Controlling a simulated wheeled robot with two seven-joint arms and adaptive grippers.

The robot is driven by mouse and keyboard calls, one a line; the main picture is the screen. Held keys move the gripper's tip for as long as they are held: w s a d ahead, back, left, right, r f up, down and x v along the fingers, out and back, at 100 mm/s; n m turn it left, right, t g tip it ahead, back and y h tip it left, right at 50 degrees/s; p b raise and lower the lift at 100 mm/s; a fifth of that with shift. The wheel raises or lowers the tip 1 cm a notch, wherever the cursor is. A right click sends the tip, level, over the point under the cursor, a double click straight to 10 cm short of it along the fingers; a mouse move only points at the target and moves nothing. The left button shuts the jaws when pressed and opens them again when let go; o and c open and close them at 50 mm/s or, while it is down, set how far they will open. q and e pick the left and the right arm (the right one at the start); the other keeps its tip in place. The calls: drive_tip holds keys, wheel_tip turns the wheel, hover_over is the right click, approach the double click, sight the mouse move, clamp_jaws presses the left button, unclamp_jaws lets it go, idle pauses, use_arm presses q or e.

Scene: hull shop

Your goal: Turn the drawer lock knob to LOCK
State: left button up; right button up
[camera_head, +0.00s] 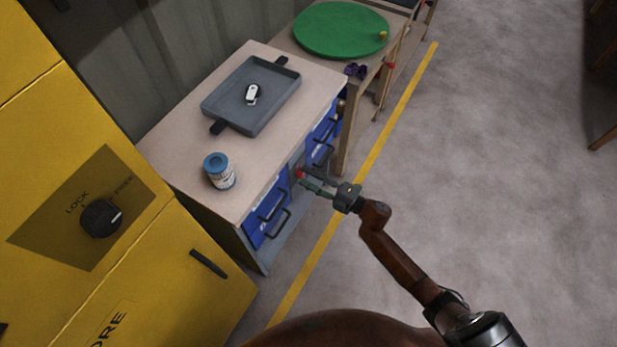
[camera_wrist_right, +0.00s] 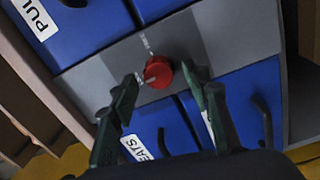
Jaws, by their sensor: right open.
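A red knob (camera_wrist_right: 158,72) sits on a grey strip between the blue drawers in the right wrist view. In the head view the red knob (camera_head: 299,173) is small, on the cabinet front. My right gripper (camera_head: 303,182) is open just in front of it. In the wrist view the right gripper's fingertips (camera_wrist_right: 160,80) stand apart on either side of the knob, with no clear contact. My left gripper is out of view.
A yellow cabinet (camera_head: 180,275) at left carries a black knob (camera_head: 100,218) marked LOCK and FREE. A blue-lidded can (camera_head: 220,171) and a grey tray (camera_head: 232,103) holding a small white object stand on the cabinet top. Black drawer handles (camera_head: 278,222) stick out. Floor at right is clear.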

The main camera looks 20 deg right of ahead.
drive_tip(key=shift+s+d, duration=0.1)
drive_tip(key=v, duration=1.1)
drive_tip(key=shift+s+d, duration=0.2)
drive_tip(key=shift+s, duration=0.1)
